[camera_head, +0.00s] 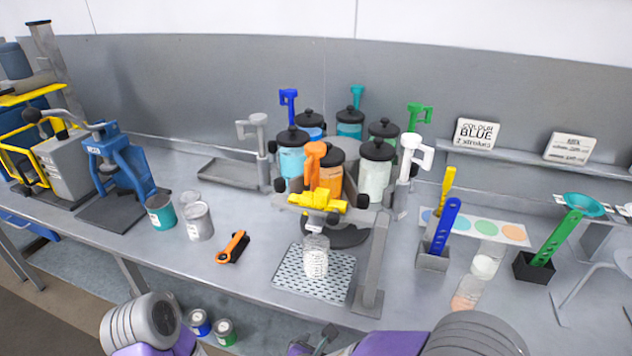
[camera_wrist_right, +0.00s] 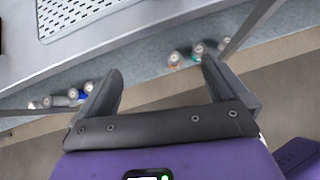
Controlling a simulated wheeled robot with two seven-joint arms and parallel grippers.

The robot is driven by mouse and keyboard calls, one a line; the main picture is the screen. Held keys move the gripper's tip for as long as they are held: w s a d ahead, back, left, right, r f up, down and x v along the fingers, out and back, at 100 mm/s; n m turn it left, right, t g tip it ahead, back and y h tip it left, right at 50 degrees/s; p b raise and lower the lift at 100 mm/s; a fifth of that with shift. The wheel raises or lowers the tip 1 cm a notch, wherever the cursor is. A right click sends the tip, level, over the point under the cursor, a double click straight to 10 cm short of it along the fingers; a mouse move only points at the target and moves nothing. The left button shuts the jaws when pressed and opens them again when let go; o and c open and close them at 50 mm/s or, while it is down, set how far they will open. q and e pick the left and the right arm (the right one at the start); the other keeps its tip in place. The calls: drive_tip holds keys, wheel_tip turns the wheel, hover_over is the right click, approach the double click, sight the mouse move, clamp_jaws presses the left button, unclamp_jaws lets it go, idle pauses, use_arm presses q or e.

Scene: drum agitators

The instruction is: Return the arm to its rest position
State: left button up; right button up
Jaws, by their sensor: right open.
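My right gripper (camera_wrist_right: 162,85) is open and empty in the right wrist view, its two dark fingers spread over the floor beyond the bench's front edge. In the head view, my right arm's purple link (camera_head: 395,345) lies low at the bottom edge, in front of the bench; a dark part that may be its gripper shows just left of it. My left arm (camera_head: 140,325) shows at the bottom left as a grey joint and purple link. My left gripper is outside both views.
The grey bench (camera_head: 250,290) holds a carousel of lidded canisters (camera_head: 375,170), a clear cup (camera_head: 315,258) on a perforated tray (camera_head: 290,272), open cans (camera_head: 198,222), an orange-handled tool (camera_head: 233,247) and a blue press (camera_head: 120,165).

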drive_tip(key=s+d+f+m+g+y, duration=0.2)
drive_tip(key=s+f+m+g+y, duration=0.35)
drive_tip(key=f+m, duration=0.55)
drive_tip(key=s+d+f+m+g+y, duration=0.1)
drive_tip(key=s+f+m+g+y, duration=0.2)
drive_tip(key=s+f+m+g, duration=0.5)
drive_tip(key=w+d+f+m+t, duration=0.1)
drive_tip(key=d+f+m+t, duration=0.4)
drive_tip(key=m, duration=0.9)
wheel_tip(320, 180, down, 2)
drive_tip(key=shift+w+f, duration=0.1)
drive_tip(key=shift+w, duration=0.3)
